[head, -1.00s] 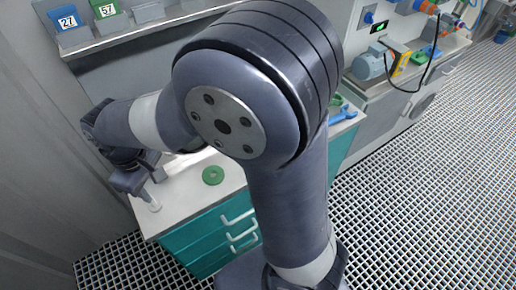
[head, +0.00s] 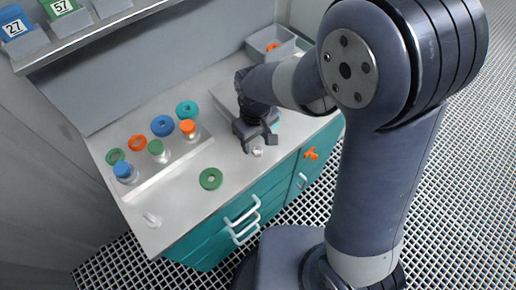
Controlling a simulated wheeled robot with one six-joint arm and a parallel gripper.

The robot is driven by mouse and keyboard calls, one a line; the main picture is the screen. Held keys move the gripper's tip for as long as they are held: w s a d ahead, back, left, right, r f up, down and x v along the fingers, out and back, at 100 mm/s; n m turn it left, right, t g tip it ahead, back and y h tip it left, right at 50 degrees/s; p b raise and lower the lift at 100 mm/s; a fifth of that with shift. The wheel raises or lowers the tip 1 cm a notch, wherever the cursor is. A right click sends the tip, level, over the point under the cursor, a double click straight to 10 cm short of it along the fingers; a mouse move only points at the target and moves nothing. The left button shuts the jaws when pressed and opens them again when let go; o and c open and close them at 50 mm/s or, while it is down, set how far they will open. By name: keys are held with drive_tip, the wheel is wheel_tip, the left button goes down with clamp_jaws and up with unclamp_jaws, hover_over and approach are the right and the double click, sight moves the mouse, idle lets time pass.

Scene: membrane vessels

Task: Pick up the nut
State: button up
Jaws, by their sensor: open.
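My gripper (head: 258,146) is open and points down over the right part of the pale worktop. A small pale piece (head: 257,152) shows right at its fingertips; I cannot tell whether it is the nut or whether it touches the fingers. Another small pale piece (head: 152,220) lies near the worktop's front left corner. A flat green ring (head: 210,179) lies between these two. Green (head: 115,156), orange (head: 137,143), blue (head: 162,126) and teal (head: 186,109) rings lie towards the back. Which thing is the nut is unclear.
Clear vessels with blue (head: 123,170), green (head: 155,147) and orange (head: 187,127) tops stand on the left. A grey bin (head: 268,45) with something orange inside stands at the back right. A shelf with numbered boxes overhangs the back left.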

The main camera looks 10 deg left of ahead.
sight(257, 146)
drive_tip(key=shift+d+f, duration=0.15)
drive_tip(key=shift+f, duration=1.75)
drive_tip(key=shift+c, duration=0.2)
drive_tip(key=c, duration=1)
drive_tip(key=shift+c, duration=0.2)
drive_tip(key=shift+r, duration=0.15)
